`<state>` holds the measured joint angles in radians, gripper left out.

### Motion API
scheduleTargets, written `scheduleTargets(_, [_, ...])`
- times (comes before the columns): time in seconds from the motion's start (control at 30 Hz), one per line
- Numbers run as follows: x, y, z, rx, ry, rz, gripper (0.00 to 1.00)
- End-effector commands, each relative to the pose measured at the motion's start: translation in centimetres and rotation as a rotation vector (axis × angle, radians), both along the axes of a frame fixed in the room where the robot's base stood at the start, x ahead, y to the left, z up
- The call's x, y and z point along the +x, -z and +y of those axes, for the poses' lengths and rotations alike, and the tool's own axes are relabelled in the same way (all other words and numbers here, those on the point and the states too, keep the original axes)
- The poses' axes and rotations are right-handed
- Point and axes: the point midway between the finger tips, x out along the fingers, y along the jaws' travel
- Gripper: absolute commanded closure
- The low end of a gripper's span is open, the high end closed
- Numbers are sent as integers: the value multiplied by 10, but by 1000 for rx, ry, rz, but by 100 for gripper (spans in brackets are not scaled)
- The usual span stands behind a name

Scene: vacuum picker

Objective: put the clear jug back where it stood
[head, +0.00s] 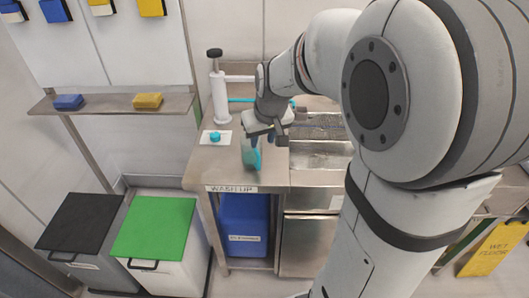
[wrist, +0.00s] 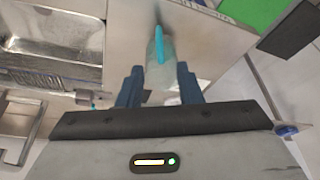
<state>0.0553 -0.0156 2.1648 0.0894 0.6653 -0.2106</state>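The clear jug (head: 251,157) shows in the head view as a pale, see-through body with a teal part, at the left end of the steel counter near its front edge. In the wrist view the jug (wrist: 153,75) is between the two dark blue fingers, its teal part facing up in the picture. My gripper (head: 262,136) has its fingers on either side of the jug and appears shut on it; the fingers (wrist: 160,80) look close against its sides. Whether the jug's base touches the counter is unclear.
A white label with a small teal piece (head: 215,137) lies left of the jug on the counter (head: 225,172). A white pump dispenser (head: 218,92) stands behind. The steel sink (head: 320,155) is to the right. Black-lidded and green-lidded bins (head: 155,227) stand lower left.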

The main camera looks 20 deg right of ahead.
Motion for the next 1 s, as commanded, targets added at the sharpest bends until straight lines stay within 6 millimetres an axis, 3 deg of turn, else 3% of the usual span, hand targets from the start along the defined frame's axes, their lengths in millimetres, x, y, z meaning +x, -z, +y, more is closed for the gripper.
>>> scheduleTargets(0.07, [-17,-8,2,0,4,2,68])
scheduleTargets(0.23, [-83,-22,6,-1,34,28,68])
scheduleTargets(0.4, [-147,-22,8,-7,69,58,68])
scheduleTargets(0.5, [-171,-20,8,-10,84,70,68])
scheduleTargets(0.67, [-187,-17,11,-14,96,81,68])
scheduleTargets(1.0, [-187,-17,11,-12,96,82,68])
